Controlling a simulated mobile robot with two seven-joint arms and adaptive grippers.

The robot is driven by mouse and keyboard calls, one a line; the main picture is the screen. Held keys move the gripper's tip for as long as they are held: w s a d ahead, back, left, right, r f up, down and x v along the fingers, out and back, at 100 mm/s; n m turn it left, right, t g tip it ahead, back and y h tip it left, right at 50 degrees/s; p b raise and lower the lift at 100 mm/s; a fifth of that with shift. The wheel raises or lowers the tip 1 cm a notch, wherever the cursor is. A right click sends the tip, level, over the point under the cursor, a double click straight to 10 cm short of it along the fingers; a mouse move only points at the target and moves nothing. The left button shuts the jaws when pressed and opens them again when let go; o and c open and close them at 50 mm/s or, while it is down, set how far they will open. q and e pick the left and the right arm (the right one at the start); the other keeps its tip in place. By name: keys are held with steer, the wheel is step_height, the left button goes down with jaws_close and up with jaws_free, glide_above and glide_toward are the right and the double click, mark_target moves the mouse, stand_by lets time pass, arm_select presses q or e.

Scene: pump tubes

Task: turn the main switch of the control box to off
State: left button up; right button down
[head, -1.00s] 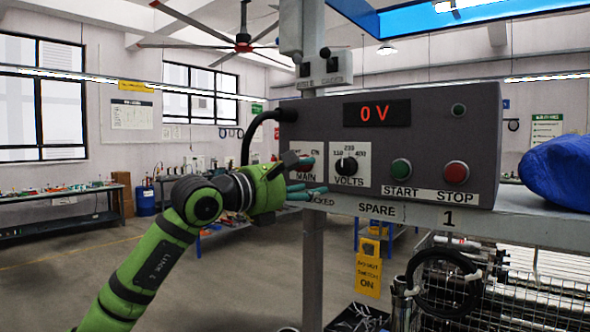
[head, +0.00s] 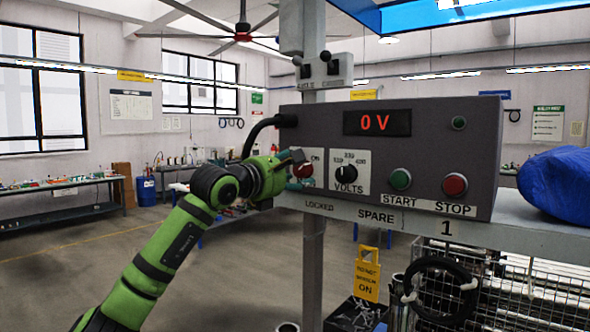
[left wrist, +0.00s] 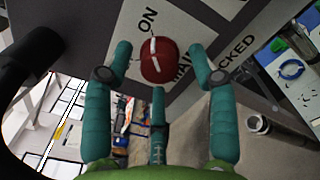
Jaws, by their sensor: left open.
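The control box (head: 440,150) is a dark grey case with a red "0 V" display. Its main switch (head: 303,171) is a red round knob on a white plate at the lower left, partly hidden by my gripper. In the left wrist view the main switch (left wrist: 158,57) has a white line that runs roughly toward the word "ON". My left gripper (head: 294,172) is at the switch. My right gripper is not in view.
The volts knob (head: 346,173), green start button (head: 400,179) and red stop button (head: 455,185) are right of the switch. A black cable (head: 258,130) bends from the box's left side. A yellow tag (head: 367,273) hangs below the shelf. A blue cover (head: 557,178) lies at right.

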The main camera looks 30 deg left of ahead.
arm_select(q)
steer(key=c, duration=1.1)
steer(key=shift+c, duration=0.2)
steer(key=shift+f, duration=0.1)
steer(key=n+b, duration=0.2)
steer(key=shift+d+f+n, duration=0.1)
steer(key=shift+f+n, duration=0.05)
steer(key=shift+n, duration=0.15)
steer(key=n+b, duration=0.2)
steer(key=n, duration=0.3)
steer(key=n+b, duration=0.1)
steer(key=n, duration=0.4)
steer(key=shift+b, duration=0.35)
steer(key=n+b, duration=0.1)
steer(key=n, duration=0.4)
steer(key=shift+n, duration=0.3)
